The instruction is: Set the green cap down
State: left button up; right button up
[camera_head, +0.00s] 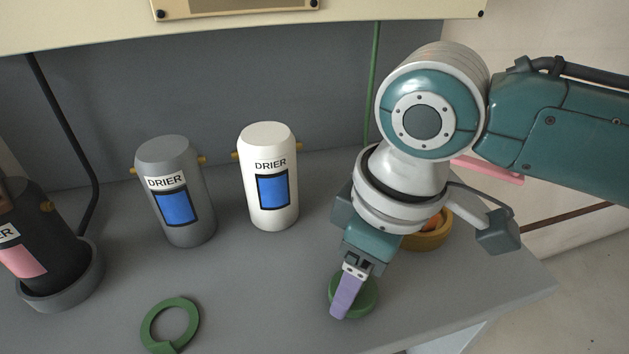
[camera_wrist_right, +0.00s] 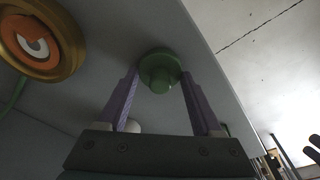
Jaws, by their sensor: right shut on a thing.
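The green cap (camera_head: 367,303) is at the front right of the grey bench in the head view. My right gripper (camera_head: 340,308) points down at it and is shut on it; one purple finger crosses the cap's near side. In the right wrist view the cap (camera_wrist_right: 159,70) sits between the tips of the two purple fingers, with its round knob facing the camera. The cap is at or very close to the bench top; I cannot tell whether it touches. My left gripper is not in view.
A green ring (camera_head: 150,325) lies at the front. A grey drier (camera_head: 188,225), a white drier (camera_head: 270,212) and a black drier in a grey cup (camera_head: 70,292) stand on the bench (camera_head: 260,300). A yellow dish (camera_head: 430,240) is behind my gripper. The bench's right edge is close.

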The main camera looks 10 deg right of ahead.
aim_at(368, 296)
jog(key=o, duration=1.5)
notch_tip(368, 296, up, 12)
jog(key=s+d+p, duration=0.1)
jog(key=p, duration=0.2)
jog(key=s+a+f+m+t+y, duration=0.2)
jog(key=s+a+f, duration=0.2)
jog(key=s, duration=0.3)
jog(key=s+d+m+h, duration=0.1)
jog(key=s+d, duration=0.1)
jog(key=d, duration=0.1)
jog(key=s+d+f+m+h, duration=0.1)
jog(key=s+d+m, duration=0.1)
jog(key=s+d, duration=0.1)
jog(key=s+d+m+h, duration=0.1)
jog(key=s+d+m, duration=0.1)
jog(key=d, duration=0.3)
jog(key=shift+s+f, duration=0.25)
jog(key=shift+s, duration=0.15)
